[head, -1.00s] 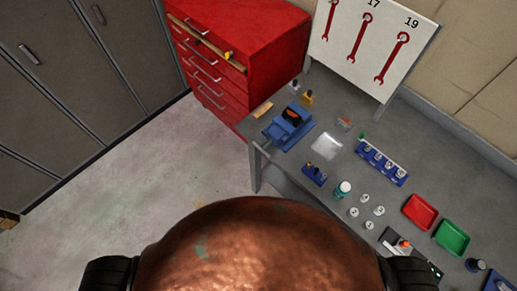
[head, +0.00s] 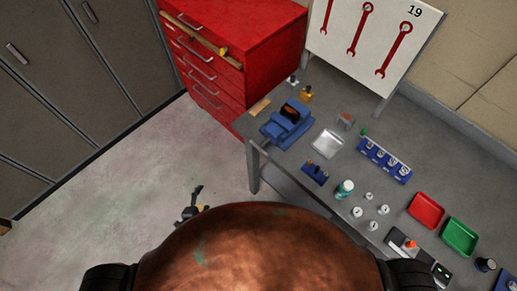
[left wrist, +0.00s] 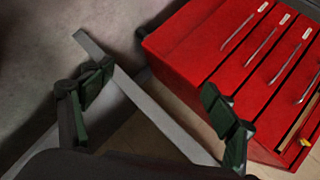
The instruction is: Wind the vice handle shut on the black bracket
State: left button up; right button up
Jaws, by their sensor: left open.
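The blue vice (head: 279,131) stands on the near left corner of the grey bench in the head view. A dark piece with an orange patch (head: 291,113) sits at its top; I take it for the black bracket, but cannot tell how the jaws meet it. The vice handle cannot be made out. My left gripper (head: 200,198) is over the floor, left of the bench and well apart from the vice. In the left wrist view this gripper (left wrist: 155,106) is open, its dark green fingers wide apart with nothing between them. My right gripper is not in view.
A red drawer cabinet (head: 240,45) stands behind the bench's left end and shows in the wrist view (left wrist: 215,60). Bench leg (head: 254,172). On the bench are a blue socket rack (head: 384,160), a red tray (head: 426,210) and a green tray (head: 460,237). Open floor lies left.

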pick_arm(q)
jog(key=shift+o, duration=1.1)
jog(key=w+d+r+m+t+h+b, duration=0.1)
jog(key=w+d+r+m+h, duration=0.1)
jog(key=r, duration=0.5)
jog(key=w+d+r+m+t+h+b, duration=0.1)
jog(key=w+d+r+m+t, duration=0.1)
jog(key=w+d+r+m, duration=0.3)
notch_tip(320, 180, up, 4)
jog(key=shift+w+d+f+m+h, duration=0.2)
jog(key=shift+d+m+h, duration=0.2)
jog(key=shift+d+m, duration=0.5)
jog(key=m+g+h+b, duration=0.1)
jog(key=m+h+b, duration=0.4)
jog(key=m, duration=1.4)
send_near(259, 147)
jog(key=w+d+f+h+p, duration=0.2)
jog(key=w, duration=0.1)
jog(key=x, duration=0.6)
jog(key=shift+w+d+p, duration=0.1)
jog(key=shift+w+p, duration=0.15)
jog(key=shift+p, duration=0.15)
jog(key=c, duration=1.2)
